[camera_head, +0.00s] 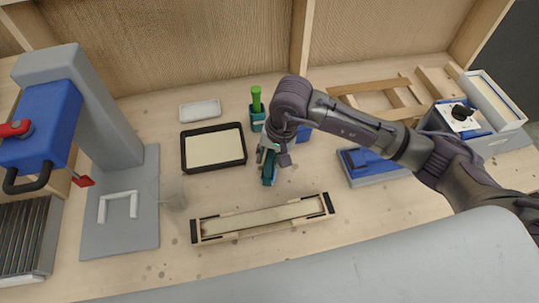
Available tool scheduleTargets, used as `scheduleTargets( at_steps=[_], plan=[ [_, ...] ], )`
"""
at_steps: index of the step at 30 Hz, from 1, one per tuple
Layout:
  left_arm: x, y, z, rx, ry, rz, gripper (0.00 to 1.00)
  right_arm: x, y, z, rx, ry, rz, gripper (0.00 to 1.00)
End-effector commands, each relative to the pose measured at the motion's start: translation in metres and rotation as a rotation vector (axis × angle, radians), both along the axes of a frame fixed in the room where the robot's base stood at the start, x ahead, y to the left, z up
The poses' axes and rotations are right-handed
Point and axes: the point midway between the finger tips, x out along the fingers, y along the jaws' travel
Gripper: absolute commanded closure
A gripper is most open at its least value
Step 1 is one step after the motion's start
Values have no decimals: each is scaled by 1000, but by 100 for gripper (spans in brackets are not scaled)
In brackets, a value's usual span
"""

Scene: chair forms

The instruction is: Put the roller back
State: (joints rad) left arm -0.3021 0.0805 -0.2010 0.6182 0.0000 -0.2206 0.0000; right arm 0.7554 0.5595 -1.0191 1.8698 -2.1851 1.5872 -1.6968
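My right gripper (272,158) points down over the bench, right of the cream-filled black tray. A small dark teal piece (268,175) shows right at its fingertips; it may be part of the roller, but the arm hides much of it. I cannot tell whether the fingers are closed on it or whether it touches the bench. A teal holder (257,122) with a bright green handle (256,98) upright in it stands just behind the gripper. A blue object (303,133) is partly hidden behind the wrist. My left gripper is out of view.
The black tray (213,166) lies left of the gripper, with a pale block (200,110) behind it. A long wooden form (262,219) lies in front. A blue-headed press (45,125) stands left. A blue-grey block (372,168) and wooden frame (370,88) are right.

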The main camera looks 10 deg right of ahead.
Motion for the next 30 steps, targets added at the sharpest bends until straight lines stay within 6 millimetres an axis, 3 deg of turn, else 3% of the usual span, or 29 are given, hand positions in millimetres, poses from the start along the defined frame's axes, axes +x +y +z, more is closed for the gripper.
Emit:
scheduleTargets(
  at_steps=[12, 14, 24, 30],
  plan=[
    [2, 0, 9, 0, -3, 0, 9, 0, 0, 7, 0, 1, -1, 58],
    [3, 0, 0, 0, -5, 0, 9, 1, -2, 10, 1, -5, -1, 58],
    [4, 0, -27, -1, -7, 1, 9, -5, -15, 79, 0, -8, 1, 58],
    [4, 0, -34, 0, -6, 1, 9, -8, -20, 110, 0, -3, -1, 58]
  ],
)
